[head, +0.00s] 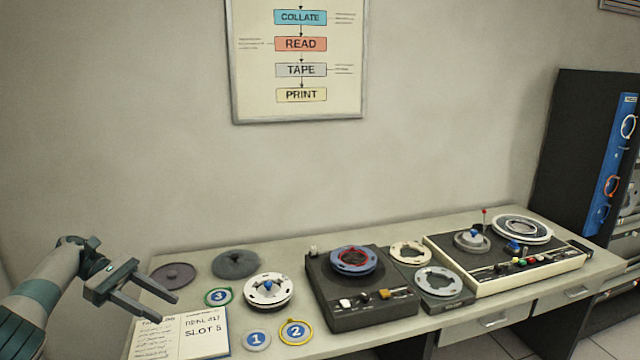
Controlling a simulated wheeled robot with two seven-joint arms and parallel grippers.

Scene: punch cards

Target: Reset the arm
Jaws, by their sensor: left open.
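My left gripper (166,309) reaches in from the left edge in the head view. Its two dark fingers are apart, with nothing seen between them. The fingers cover part of the notebook's left page. My right gripper does not show.
The desk (401,335) holds a dark tape deck (385,316), a cream console (563,264) and several reels. A white reel (269,291) and discs numbered 1 (257,340), 2 (296,331) and 3 (218,296) lie right of the gripper. A black cabinet (570,130) stands at right.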

